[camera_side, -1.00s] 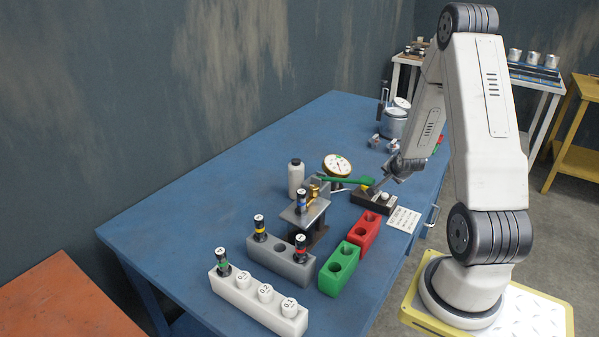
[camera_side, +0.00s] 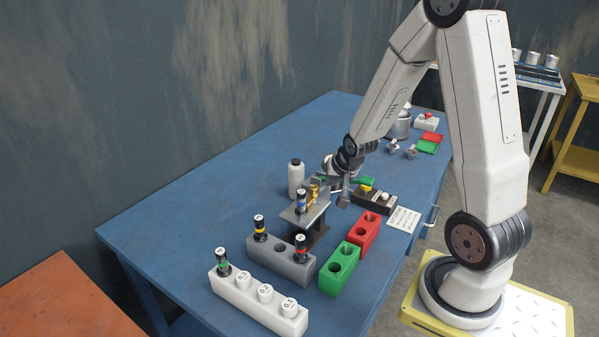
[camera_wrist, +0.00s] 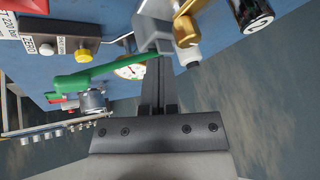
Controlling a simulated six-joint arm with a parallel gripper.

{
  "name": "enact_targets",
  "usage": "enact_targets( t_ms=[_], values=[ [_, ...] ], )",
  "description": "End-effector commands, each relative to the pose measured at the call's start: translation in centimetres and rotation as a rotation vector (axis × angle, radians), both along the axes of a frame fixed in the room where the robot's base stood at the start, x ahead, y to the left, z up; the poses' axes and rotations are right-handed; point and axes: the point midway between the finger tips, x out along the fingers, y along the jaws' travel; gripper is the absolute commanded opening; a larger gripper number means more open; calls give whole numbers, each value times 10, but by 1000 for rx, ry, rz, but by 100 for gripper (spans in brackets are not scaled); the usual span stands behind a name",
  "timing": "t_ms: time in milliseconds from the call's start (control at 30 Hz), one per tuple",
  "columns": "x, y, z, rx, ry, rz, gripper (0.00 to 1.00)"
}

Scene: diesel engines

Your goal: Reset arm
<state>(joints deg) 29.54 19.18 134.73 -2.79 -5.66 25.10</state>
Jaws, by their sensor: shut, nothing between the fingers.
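My gripper (camera_side: 343,188) is low over the middle of the blue table (camera_side: 160,225), beside the metal stand (camera_side: 312,212) and close to the green lever (camera_side: 361,182). In the wrist view my gripper's fingers (camera_wrist: 158,65) are shut together with nothing between them. The green lever (camera_wrist: 95,74) is just left of the fingers there, and a dial gauge (camera_wrist: 130,71) shows partly behind them. I cannot tell whether the fingers touch the stand.
A white bottle (camera_side: 296,178) stands behind the stand. A green block (camera_side: 339,270) and a red block (camera_side: 364,232) are at right. The table's left part is clear.

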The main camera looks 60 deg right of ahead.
Motion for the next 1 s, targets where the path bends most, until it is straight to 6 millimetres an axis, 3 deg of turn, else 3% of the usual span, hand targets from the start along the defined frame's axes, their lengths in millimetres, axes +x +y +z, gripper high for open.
enact_targets(
  t_ms=[33, 200, 400, 500, 700, 1000],
  values=[
    [1, 22, 5, -4, 28, 77, 0],
    [-8, 85, 14, -22, 135, 322, 0],
    [-33, 149, 23, -46, 251, 606, 0],
    [-47, 172, 26, -56, 296, 721, 0],
    [-65, 195, 30, -69, 348, 853, 0],
    [-68, 197, 30, -70, 358, 872, 0]
  ],
)
